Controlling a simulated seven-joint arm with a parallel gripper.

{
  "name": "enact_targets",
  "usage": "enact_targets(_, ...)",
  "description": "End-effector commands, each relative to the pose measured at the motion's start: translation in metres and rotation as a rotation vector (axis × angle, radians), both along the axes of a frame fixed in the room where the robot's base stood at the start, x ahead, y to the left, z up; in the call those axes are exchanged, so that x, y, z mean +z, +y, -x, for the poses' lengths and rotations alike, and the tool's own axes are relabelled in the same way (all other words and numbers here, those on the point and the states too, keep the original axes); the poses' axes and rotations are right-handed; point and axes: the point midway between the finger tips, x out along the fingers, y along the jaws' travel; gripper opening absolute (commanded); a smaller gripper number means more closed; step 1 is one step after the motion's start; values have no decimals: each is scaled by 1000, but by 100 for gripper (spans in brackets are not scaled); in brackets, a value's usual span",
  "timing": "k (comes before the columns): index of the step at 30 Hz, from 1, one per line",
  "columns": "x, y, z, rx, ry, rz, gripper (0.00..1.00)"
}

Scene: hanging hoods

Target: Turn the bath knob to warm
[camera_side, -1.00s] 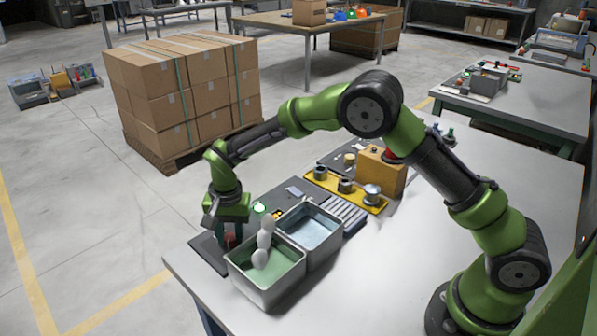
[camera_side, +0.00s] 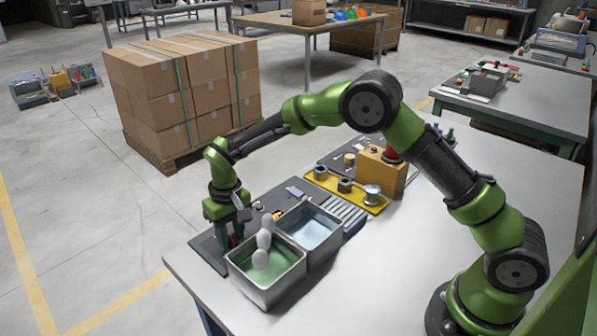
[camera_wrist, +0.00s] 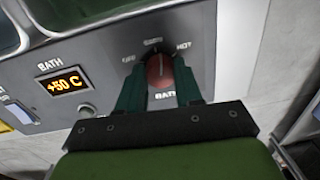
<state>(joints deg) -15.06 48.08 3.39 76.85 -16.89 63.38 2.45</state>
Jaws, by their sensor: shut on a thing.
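The red bath knob (camera_wrist: 160,68) sits on a grey panel in the wrist view, above a partly covered "BATH" label. Its pale pointer mark points roughly up, at the middle label, which is too blurred to read surely. "HOT" is to the right and what looks like "OFF" to the left. My gripper (camera_wrist: 160,80) is shut on the knob, one green finger on each side. In the side view my gripper (camera_side: 231,238) is at the table's near-left corner, beside the tank of green liquid (camera_side: 283,281), and mostly hides the knob.
White rounded shapes (camera_side: 264,240) stand over the green tank. A tank of pale blue liquid (camera_side: 325,251) adjoins it.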

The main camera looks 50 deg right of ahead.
Motion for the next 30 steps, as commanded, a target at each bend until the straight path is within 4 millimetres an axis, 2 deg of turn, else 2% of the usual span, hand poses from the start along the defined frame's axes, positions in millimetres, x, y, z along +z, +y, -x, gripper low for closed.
enact_targets(12,1,0,0,203,1,-2,4)
enact_targets(30,2,0,0,237,0,-1,4)
